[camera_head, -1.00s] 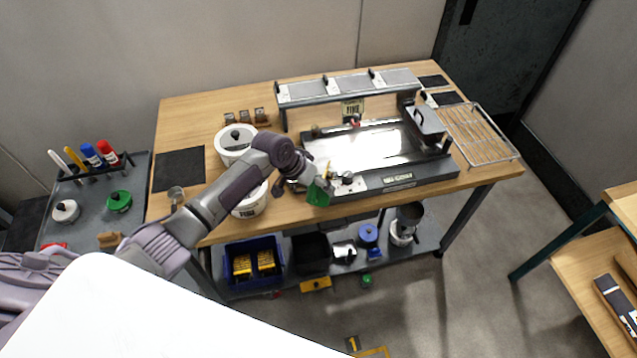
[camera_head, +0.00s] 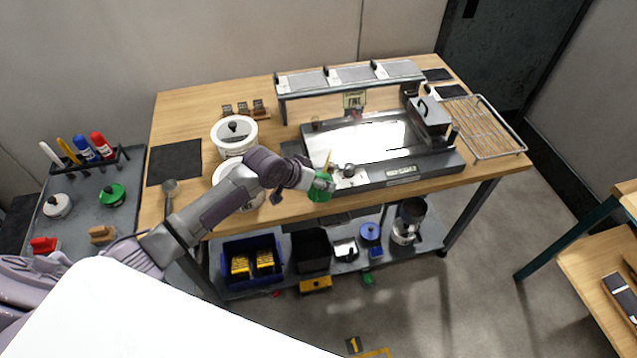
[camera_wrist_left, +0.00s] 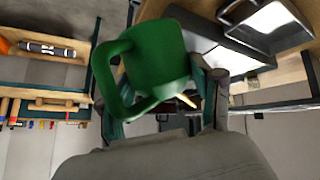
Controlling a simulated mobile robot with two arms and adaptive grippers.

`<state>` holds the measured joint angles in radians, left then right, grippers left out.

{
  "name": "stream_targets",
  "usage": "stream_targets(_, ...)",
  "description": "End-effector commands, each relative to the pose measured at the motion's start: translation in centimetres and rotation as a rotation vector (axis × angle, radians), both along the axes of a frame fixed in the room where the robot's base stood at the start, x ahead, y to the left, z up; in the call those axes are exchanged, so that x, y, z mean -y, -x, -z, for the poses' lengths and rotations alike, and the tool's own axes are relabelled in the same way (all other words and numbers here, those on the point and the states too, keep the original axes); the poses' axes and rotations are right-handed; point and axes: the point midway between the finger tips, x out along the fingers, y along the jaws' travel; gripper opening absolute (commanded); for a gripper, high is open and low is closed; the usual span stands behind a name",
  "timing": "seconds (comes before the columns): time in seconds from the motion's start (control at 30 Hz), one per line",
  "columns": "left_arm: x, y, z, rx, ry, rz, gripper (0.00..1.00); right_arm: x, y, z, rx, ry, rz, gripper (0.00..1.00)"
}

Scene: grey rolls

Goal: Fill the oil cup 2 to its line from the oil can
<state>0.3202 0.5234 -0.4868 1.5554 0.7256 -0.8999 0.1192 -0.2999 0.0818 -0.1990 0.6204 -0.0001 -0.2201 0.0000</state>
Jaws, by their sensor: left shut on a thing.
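A green oil can (camera_head: 321,187) with a yellowish spout is in my left gripper (camera_head: 312,184), at the front edge of the wooden bench, left of the machine's front. In the left wrist view the green can (camera_wrist_left: 155,62) fills the upper middle, its loop handle to the left, and my left gripper (camera_wrist_left: 165,95) is shut on it. The can's spout points up in the head view. Small fittings with a dark round knob (camera_head: 349,170) sit on a pale plate beside the can. I cannot tell which is oil cup 2. My right gripper is not in view.
The grey machine (camera_head: 400,175) with a shiny bed stands on the bench (camera_head: 190,115), a raised shelf (camera_head: 350,77) behind it. White tubs (camera_head: 234,137) stand left of the can. A wire rack (camera_head: 485,125) is at the right.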

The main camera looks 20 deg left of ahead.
Motion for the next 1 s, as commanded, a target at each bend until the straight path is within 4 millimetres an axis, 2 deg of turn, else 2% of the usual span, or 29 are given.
stream_targets(0.03, 0.0, 0.0, 0.8, 0.030, -0.001, 0.000, 0.34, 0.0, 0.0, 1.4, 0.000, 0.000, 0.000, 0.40)
stream_targets(0.1, -0.1, 0.0, 1.0, 0.079, -0.004, -0.001, 0.34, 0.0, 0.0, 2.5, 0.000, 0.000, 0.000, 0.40)
stream_targets(0.3, -0.1, -1.0, 1.2, 0.297, -0.020, -0.002, 0.34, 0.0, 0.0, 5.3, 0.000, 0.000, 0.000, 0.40)
stream_targets(0.5, -0.1, -1.7, 1.1, 0.439, -0.028, -0.002, 0.34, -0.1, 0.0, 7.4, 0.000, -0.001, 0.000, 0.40)
stream_targets(0.7, -0.1, -2.0, 0.8, 0.509, -0.035, -0.001, 0.34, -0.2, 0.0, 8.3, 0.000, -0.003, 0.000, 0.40)
stream_targets(1.0, -0.2, -2.0, 0.5, 0.525, -0.035, -0.001, 0.34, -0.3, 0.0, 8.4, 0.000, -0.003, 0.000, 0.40)
